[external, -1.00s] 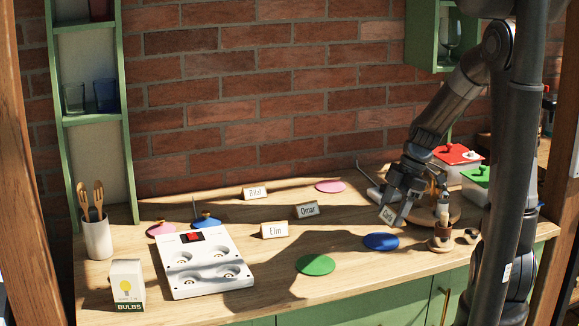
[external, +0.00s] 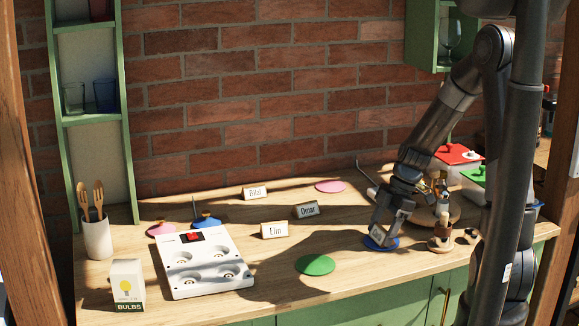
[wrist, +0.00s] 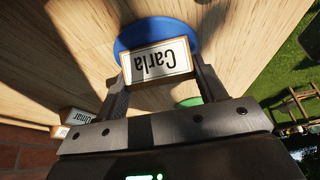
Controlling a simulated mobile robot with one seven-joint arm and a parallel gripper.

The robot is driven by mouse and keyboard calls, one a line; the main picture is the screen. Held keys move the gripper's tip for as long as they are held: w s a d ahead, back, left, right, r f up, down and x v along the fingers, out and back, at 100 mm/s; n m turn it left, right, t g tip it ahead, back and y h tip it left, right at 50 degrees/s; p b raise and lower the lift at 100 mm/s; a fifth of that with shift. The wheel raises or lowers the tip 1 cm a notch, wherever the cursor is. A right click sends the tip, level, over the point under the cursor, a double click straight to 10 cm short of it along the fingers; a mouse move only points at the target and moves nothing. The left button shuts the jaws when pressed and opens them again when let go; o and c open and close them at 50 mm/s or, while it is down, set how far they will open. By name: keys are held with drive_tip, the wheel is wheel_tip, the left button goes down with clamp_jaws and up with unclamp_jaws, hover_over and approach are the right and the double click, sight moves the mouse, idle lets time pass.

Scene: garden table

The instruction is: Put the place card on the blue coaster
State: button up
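The place card (wrist: 157,62), a small wood-edged block with a white face reading "Carla", is between the fingers of my gripper (wrist: 160,75) in the wrist view. The fingers press on its two ends. The blue coaster (wrist: 150,28) shows round and flat directly beyond the card there. In the external view my gripper (external: 378,236) points down over the blue coaster (external: 393,245) and hides part of it. The card (external: 377,232) is at or just above the coaster's surface; I cannot tell whether they touch.
Other cards stand to the left: Omar (external: 306,211), Elin (external: 274,230) and Bilal (external: 255,193). A green coaster (external: 315,265) lies in front left, a pink one (external: 330,186) behind. A wooden item (external: 441,240) stands close on the right. A white device (external: 204,263) sits left.

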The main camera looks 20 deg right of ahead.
drive_tip(key=o, duration=0.4)
drive_tip(key=shift+r, duration=0.1)
drive_tip(key=v, duration=1.1)
drive_tip(key=shift+s+a+r+m+t+h, duration=0.2)
drive_tip(key=shift+s+r+m+t+h, duration=0.65)
drive_tip(key=shift+s+r+m, duration=1.7)
drive_tip(key=shift+s+a+r+m+t+h, duration=0.15)
drive_tip(key=shift+s+r+m+t+h, duration=0.65)
drive_tip(key=shift+s+r+m, duration=1.8)
drive_tip(key=shift+s+a+r+m+t+h, duration=0.2)
drive_tip(key=shift+s+r+m+t+h, duration=0.7)
drive_tip(key=shift+s+m, duration=2.95)
drive_tip(key=shift+r+t+y, duration=0.25)
drive_tip(key=shift+r+y, duration=0.05)
drive_tip(key=shift+y, duration=0.05)
